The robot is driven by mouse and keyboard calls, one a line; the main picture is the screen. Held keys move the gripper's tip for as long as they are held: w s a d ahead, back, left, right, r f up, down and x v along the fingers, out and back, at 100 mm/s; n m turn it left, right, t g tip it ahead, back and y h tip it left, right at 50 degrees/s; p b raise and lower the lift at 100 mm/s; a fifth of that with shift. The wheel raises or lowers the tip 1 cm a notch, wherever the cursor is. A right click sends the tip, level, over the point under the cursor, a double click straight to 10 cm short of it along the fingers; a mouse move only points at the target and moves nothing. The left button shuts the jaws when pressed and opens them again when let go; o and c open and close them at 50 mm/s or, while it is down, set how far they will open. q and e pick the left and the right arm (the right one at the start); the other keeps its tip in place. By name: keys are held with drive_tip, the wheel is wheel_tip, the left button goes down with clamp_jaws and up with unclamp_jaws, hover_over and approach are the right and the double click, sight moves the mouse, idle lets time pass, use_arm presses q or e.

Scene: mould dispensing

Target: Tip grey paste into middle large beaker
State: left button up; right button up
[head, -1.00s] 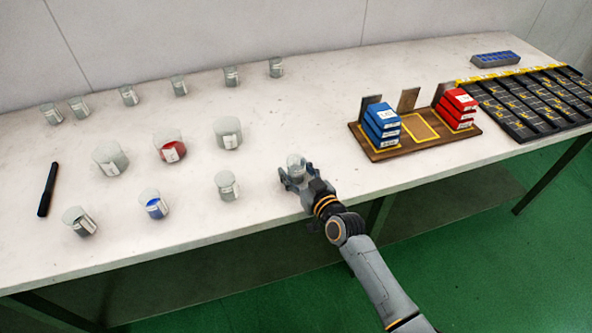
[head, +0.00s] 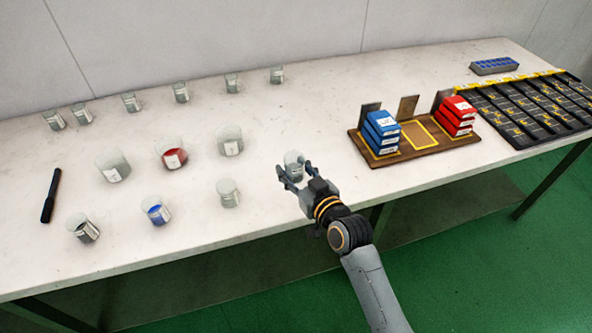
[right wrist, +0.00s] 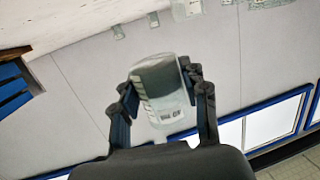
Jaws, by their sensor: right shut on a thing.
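My right gripper (head: 291,179) is shut on a small labelled glass beaker (head: 294,163) near the table's front edge. In the right wrist view the held beaker (right wrist: 160,88) sits between the two fingers and grey content shows in it. The middle large beaker (head: 171,153) holds red material and has a white label. It stands to the left of my right gripper, between a large beaker (head: 112,165) on its left and another (head: 229,140) on its right. My left gripper is not in view.
Small beakers stand in front: one with dark content (head: 83,228), a blue one (head: 155,211), and a pale one (head: 228,193). Several small beakers line the back. A black pen (head: 50,195) lies left. A wooden rack (head: 420,147) with blue and red boxes stands right.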

drive_tip(key=s+a+r, duration=0.1)
drive_tip(key=s+r, duration=0.4)
drive_tip(key=s, duration=0.4)
wheel_tip(320, 180, up, 10)
drive_tip(key=s+p, duration=0.1)
drive_tip(key=p, duration=1)
drive_tip(key=shift+a+r, duration=0.15)
